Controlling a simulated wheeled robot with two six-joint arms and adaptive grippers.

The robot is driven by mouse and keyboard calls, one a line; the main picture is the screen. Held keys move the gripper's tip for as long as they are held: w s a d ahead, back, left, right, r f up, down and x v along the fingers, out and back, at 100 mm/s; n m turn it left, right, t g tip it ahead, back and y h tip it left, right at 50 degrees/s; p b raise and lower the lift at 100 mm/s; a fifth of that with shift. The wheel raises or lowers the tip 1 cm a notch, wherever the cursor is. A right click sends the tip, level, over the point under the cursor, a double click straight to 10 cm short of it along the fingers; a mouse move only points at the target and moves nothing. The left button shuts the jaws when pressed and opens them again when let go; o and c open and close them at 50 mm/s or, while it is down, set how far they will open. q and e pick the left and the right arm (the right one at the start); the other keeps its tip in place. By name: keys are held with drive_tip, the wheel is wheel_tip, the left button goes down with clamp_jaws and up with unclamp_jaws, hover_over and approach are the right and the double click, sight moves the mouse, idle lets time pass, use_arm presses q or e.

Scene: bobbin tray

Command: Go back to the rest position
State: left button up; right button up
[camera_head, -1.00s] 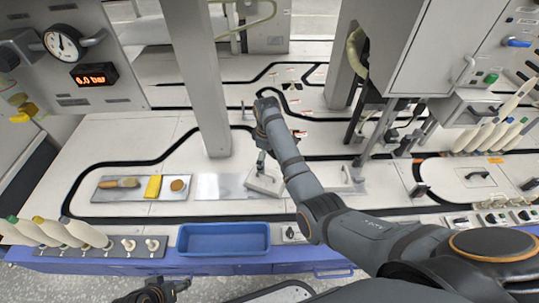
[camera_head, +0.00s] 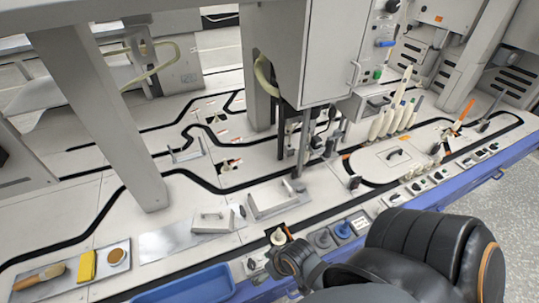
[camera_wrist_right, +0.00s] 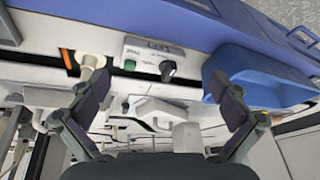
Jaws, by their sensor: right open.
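My right arm reaches in from the lower right of the head view. Its dark gripper (camera_head: 284,252) is low at the table's front edge, right of the blue tray (camera_head: 192,286), with the fingers hard to make out there. In the right wrist view my right gripper (camera_wrist_right: 160,88) has its two fingers spread wide with nothing between them. The blue tray (camera_wrist_right: 262,76) shows beyond the right finger in that view, and a white knob (camera_wrist_right: 94,56) is near the left finger. My left gripper is out of view.
A white block with a handle (camera_head: 212,220) sits on the metal plate (camera_head: 165,241). A board with a brush, yellow block and round item (camera_head: 75,277) lies at left. Grey posts (camera_head: 105,130) and a hanging cabinet (camera_head: 320,50) rise from the table. Several cream bobbins (camera_head: 392,120) stand at right.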

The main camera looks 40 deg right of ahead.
idle(0.4)
use_arm(q)
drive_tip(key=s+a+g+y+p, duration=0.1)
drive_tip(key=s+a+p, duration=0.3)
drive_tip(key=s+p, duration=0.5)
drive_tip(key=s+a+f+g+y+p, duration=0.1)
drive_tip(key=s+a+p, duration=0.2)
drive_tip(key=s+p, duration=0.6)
drive_tip(key=p, duration=1.4)
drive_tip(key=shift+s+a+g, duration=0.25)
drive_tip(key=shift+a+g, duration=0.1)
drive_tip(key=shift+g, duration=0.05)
use_arm(e)
drive_tip(key=s+d+g, duration=0.1)
drive_tip(key=s+d, duration=0.1)
drive_tip(key=s, duration=0.4)
drive_tip(key=s+d+g+h, duration=0.1)
drive_tip(key=s+d, duration=0.2)
drive_tip(key=s, duration=0.3)
drive_tip(key=s+d+f+h, duration=0.1)
drive_tip(key=s+d, duration=0.1)
drive_tip(key=s, duration=0.4)
drive_tip(key=shift+s+d+g, duration=0.3)
drive_tip(key=shift+d+g, duration=0.05)
drive_tip(key=shift+g, duration=0.05)
